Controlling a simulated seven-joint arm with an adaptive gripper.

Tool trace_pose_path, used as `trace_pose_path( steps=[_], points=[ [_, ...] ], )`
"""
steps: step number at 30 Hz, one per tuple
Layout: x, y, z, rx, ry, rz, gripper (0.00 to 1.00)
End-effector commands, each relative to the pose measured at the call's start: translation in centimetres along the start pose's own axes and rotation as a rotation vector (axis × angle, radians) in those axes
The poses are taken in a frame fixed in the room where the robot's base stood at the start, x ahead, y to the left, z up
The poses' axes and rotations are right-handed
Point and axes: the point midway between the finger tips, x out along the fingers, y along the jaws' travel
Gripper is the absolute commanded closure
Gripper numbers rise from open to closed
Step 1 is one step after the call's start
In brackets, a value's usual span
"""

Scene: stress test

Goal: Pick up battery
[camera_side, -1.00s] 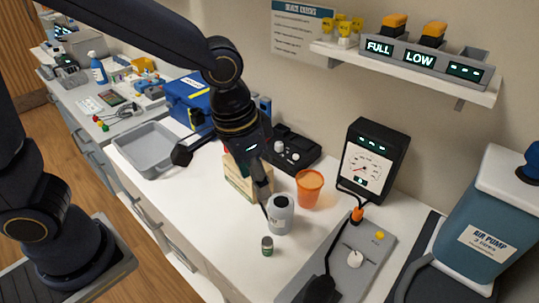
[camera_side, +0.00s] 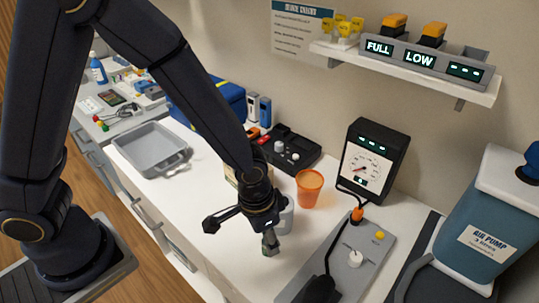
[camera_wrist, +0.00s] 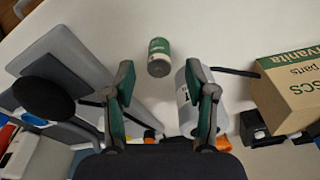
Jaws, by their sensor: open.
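A small green-and-grey cylinder (camera_wrist: 159,60), which looks like a battery, stands on the white bench top in the wrist view. It is ahead of and between the two fingers of my gripper (camera_wrist: 162,82), which are spread apart and empty. In the side view my gripper (camera_side: 262,238) is low over the bench's front part and hides the cylinder. Two orange-and-black battery packs, one in the FULL slot (camera_side: 394,24) and one in the LOW slot (camera_side: 432,34), sit in a charger on the wall shelf, far from my gripper.
A grey canister (camera_wrist: 185,95) stands close beside my right finger; it shows partly behind my gripper in the side view (camera_side: 287,214). A cardboard box (camera_wrist: 288,88) is right of it. An orange cup (camera_side: 309,188), gauge (camera_side: 365,168) and grey panel (camera_side: 350,262) stand nearby.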

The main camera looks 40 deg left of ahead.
Motion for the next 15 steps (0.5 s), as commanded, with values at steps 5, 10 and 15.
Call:
trace_pose_path(
  steps=[5,10,15],
  points=[
    [2.4,0.1,0.1,0.0,-0.002,0.0,0.44],
    [2.8,0.1,0.0,0.0,0.001,0.0,0.44],
    [2.8,0.1,0.0,0.0,0.001,0.0,0.51]
  ],
)
